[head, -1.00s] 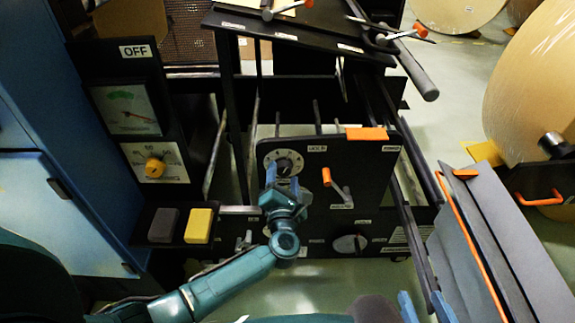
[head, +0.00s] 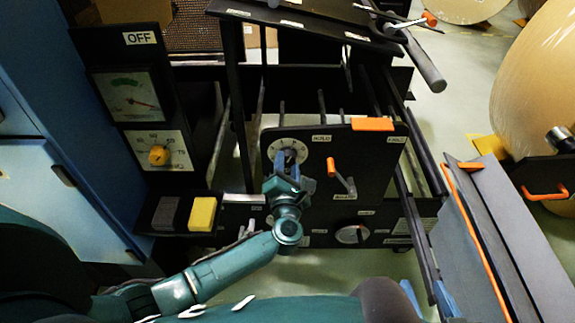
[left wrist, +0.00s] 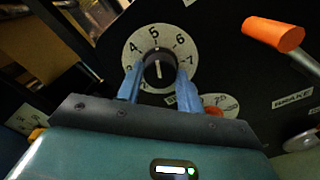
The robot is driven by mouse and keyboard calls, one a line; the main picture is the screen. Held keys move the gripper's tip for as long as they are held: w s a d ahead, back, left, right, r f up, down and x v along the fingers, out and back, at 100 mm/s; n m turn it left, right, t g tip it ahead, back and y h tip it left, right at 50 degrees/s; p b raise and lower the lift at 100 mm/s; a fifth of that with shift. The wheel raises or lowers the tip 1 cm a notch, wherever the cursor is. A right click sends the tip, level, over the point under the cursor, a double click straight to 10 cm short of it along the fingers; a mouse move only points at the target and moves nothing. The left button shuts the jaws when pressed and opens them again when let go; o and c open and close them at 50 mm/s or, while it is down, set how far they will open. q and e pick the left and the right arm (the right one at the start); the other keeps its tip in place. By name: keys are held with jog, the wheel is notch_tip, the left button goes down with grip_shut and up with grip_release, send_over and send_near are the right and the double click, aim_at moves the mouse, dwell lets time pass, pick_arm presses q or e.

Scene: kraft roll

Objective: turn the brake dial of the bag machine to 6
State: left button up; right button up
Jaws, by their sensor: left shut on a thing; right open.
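The round white dial (head: 271,152) with a dark knob is on the black front panel of the bag machine. The left wrist view shows its scale (left wrist: 137,58) with 4, 5, 6 and 7 legible, and its black knob (left wrist: 160,69). A pale line on the knob stands nearly upright, roughly in line with 5; the exact setting is hard to tell. My left gripper (head: 288,166) is shut on the knob, with one blue finger on each side; they hide the lower scale. My right gripper (head: 428,300) is open and empty at the bottom edge, away from the panel.
A lower knob (head: 352,234), an orange block (head: 373,125) and grey boards (head: 490,235) are nearby. A yellow block (head: 202,214) is left of my forearm.

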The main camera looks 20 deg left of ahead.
pick_arm(q)
jog(key=shift+m, duration=0.3)
pick_arm(e)
jog(key=shift+r, duration=0.15)
pick_arm(q)
jog(key=shift+r+m+p, duration=0.1)
jog(key=shift+m+p, duration=0.7)
jog(key=shift+p, duration=0.15)
jog(key=shift+m+p, duration=0.75)
jog(key=shift+m, duration=0.45)
jog(key=m+p, duration=0.1)
jog(key=m, duration=0.2)
jog(key=shift+m+p, duration=0.35)
jog(key=shift+m, duration=0.05)
pick_arm(e)
jog(key=shift+w+a+f+g, duration=0.25)
jog(key=shift+a+f+g, duration=0.1)
jog(key=shift+a+g, duration=0.2)
jog(key=shift+w+a+f+g, duration=0.25)
jog(key=shift+a+f+g, duration=0.1)
jog(key=shift+a+g, duration=0.15)
pick_arm(q)
jog(key=shift+m, duration=0.3)
pick_arm(e)
jog(key=shift+w, duration=0.15)
pick_arm(q)
jog(key=o, duration=1)
